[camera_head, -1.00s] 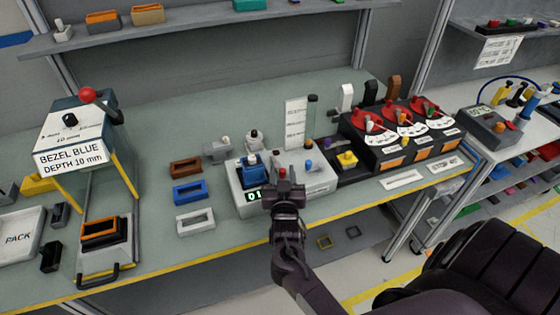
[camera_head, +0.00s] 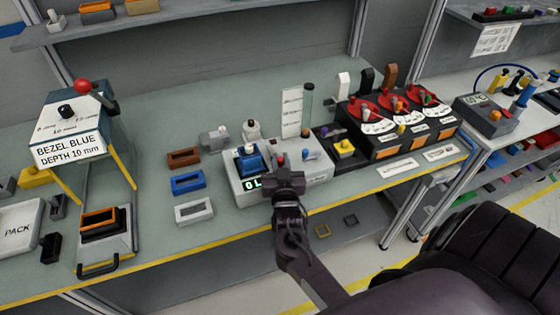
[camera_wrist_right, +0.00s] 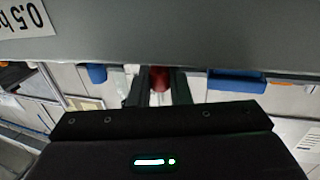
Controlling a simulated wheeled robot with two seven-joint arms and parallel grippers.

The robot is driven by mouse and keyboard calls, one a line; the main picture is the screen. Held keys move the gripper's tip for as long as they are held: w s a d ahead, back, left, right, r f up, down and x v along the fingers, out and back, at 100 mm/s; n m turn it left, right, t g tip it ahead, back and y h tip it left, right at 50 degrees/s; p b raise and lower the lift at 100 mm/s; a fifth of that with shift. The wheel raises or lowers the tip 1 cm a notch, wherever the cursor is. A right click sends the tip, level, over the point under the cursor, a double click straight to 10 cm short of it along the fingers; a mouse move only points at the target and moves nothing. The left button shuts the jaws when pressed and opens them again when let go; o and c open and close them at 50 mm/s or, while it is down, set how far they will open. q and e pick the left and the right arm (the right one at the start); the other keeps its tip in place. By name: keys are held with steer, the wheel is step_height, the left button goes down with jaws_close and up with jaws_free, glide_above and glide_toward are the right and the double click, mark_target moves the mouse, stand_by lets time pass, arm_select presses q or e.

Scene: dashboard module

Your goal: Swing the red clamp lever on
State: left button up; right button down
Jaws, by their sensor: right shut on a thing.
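The grey test box (camera_head: 316,171) stands near the bench's front edge, with a blue part on top at its left and a lit green display (camera_head: 253,184). My right gripper (camera_head: 285,178) is in front of the box and hides part of its front. The red tip of the clamp lever (camera_head: 280,158) shows just above the gripper. In the right wrist view, the red lever (camera_wrist_right: 160,78) sits between the two dark fingers, which are shut on it. Most of the lever is hidden. My left gripper is not in view.
A bezel press with a red ball handle (camera_head: 83,86) stands at the left. Brown, blue (camera_head: 188,182) and white frames lie left of the box. A black unit with red dials (camera_head: 398,125) stands at the right.

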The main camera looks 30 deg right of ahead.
steer(key=n+y, duration=0.1)
steer(key=d+n+t+y, duration=0.1)
steer(key=shift+y+p, duration=0.3)
steer(key=shift+d+n+t+y, duration=0.2)
steer(key=shift+n+y, duration=0.15)
steer(key=shift+y, duration=0.25)
steer(key=shift+d+n+t+y, duration=0.2)
steer(key=shift+n+y, duration=0.15)
steer(key=shift+y, duration=0.25)
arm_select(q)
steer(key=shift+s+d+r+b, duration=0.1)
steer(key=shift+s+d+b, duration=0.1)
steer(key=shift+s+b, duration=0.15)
arm_select(e)
steer(key=shift+w+d+n+y, duration=0.1)
steer(key=shift+d+n+y, duration=0.1)
steer(key=shift+n+y, duration=0.55)
steer(key=shift+d+n+y, duration=0.2)
steer(key=shift+n+y, duration=0.2)
steer(key=shift+y, duration=0.65)
steer(key=shift+w+d+n+y, duration=0.1)
steer(key=shift+d+n+y, duration=0.1)
steer(key=shift+n+y, duration=0.55)
steer(key=shift+y, duration=0.25)
steer(key=c, duration=1.6)
jaws_free()
steer(key=shift+o, duration=1.1)
steer(key=shift+w+f, duration=0.1)
steer(key=shift+w, duration=0.05)
